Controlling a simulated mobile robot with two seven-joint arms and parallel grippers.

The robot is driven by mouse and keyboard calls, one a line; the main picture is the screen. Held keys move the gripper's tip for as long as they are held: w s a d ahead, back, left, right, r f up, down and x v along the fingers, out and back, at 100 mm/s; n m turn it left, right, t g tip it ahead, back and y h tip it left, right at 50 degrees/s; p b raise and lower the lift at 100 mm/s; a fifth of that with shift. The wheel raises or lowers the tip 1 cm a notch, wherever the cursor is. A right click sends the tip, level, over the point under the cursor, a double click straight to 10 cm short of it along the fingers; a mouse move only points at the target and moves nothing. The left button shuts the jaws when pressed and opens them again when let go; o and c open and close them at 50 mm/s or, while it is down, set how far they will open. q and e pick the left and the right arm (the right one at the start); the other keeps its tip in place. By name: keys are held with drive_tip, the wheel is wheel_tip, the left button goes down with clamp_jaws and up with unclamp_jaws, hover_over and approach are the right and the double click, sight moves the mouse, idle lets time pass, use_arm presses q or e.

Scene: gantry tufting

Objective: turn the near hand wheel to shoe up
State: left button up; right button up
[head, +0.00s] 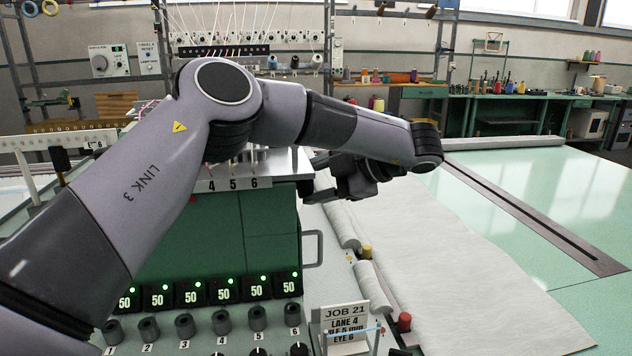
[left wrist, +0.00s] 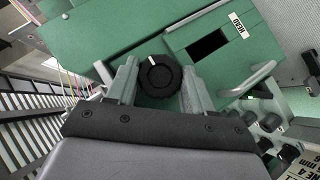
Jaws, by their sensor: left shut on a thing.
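The hand wheel (left wrist: 160,82) is a black ribbed knob with a white mark on its rim, seen in the left wrist view against the green machine housing (left wrist: 100,38). The white mark points up and slightly left in that view. My left gripper (left wrist: 160,74) is shut on the hand wheel, with one grey finger on each side of it. In the head view my left gripper (head: 314,194) is at the right side of the green tufting head (head: 235,235); the wheel cannot be made out there. My right gripper is not in view.
Several lit displays (head: 223,290) reading 50 stand above a row of numbered knobs (head: 220,323). A job card (head: 345,325) stands at the front. A grey handle (head: 317,249) sticks out below my gripper. Pale cloth (head: 440,270) covers the table to the right.

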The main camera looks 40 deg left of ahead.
use_arm(q)
drive_tip(key=shift+w+a+r+m+g+h, duration=0.1)
drive_tip(key=shift+m+g+h, duration=0.55)
drive_tip(key=shift+h, duration=0.4)
drive_tip(key=shift+w+a+r+m+g+h, duration=0.1)
drive_tip(key=shift+m+g+h, duration=0.55)
drive_tip(key=shift+h, duration=0.4)
drive_tip(key=o, duration=0.8)
